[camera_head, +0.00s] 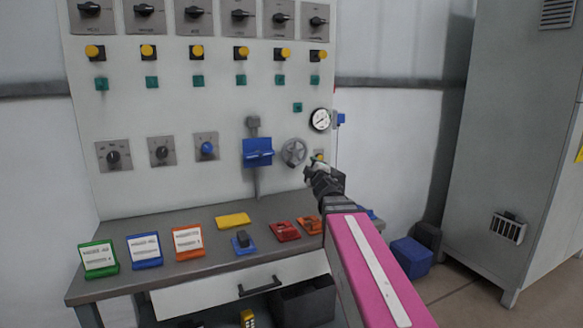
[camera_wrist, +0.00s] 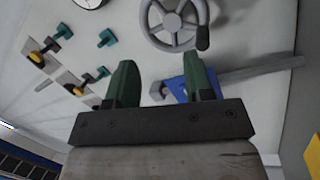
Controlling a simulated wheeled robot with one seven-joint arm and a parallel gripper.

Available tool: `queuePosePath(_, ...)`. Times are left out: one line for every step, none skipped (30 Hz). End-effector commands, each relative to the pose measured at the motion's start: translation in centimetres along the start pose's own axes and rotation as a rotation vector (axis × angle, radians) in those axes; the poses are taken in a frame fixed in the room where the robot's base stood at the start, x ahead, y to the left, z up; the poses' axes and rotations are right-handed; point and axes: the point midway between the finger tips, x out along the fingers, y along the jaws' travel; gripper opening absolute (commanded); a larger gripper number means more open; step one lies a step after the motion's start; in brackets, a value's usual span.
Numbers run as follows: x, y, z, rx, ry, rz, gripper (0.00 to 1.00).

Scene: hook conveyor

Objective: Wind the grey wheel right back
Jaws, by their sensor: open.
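The grey wheel (camera_head: 293,152) is a small spoked handwheel on the light panel, right of the blue lever block (camera_head: 257,152). In the wrist view the wheel (camera_wrist: 174,42) shows at the top, with a dark handle knob (camera_wrist: 203,38) on the right of its rim. My gripper (camera_head: 312,164) is just right of and slightly below the wheel in the head view. In the wrist view its two green fingers (camera_wrist: 158,76) are spread apart and empty, below the wheel in the picture and apart from it.
A round gauge (camera_head: 320,120) sits above right of the wheel. Switches and knobs (camera_head: 207,149) cover the panel. The desk (camera_head: 130,228) below carries coloured stands and blocks, including a yellow block (camera_head: 233,220). A grey cabinet (camera_head: 500,140) stands at the right.

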Motion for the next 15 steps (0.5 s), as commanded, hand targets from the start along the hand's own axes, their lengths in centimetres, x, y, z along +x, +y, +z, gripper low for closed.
queuePosePath(0.1, 0.1, 0.3, 0.034, -0.020, 0.006, 0.48)
queuePosePath(0.1, 0.1, 0.6, 0.056, -0.033, 0.009, 0.48)
queuePosePath(0.1, 0.1, 0.9, 0.084, -0.050, 0.011, 0.48)
queuePosePath(0.1, 0.1, 1.1, 0.106, -0.062, 0.012, 0.48)
queuePosePath(0.1, 0.1, 1.3, 0.128, -0.075, 0.011, 0.48)
queuePosePath(0.1, 0.0, 1.6, 0.157, -0.090, 0.009, 0.48)
queuePosePath(0.1, -0.1, 1.7, 0.179, -0.102, 0.007, 0.48)
queuePosePath(0.1, -0.2, 1.9, 0.200, -0.113, 0.003, 0.48)
queuePosePath(0.1, -0.3, 2.1, 0.230, -0.125, -0.003, 0.48)
queuePosePath(0.1, -0.5, 2.3, 0.251, -0.135, -0.009, 0.48)
queuePosePath(0.1, -0.6, 2.4, 0.273, -0.143, -0.014, 0.48)
queuePosePath(0.1, -0.9, 2.5, 0.303, -0.154, -0.024, 0.48)
queuePosePath(0.1, -1.1, 2.6, 0.325, -0.161, -0.031, 0.48)
queuePosePath(0.1, -1.2, 2.6, 0.348, -0.167, -0.039, 0.48)
queuePosePath(0.1, -1.5, 2.7, 0.377, -0.174, -0.052, 0.48)
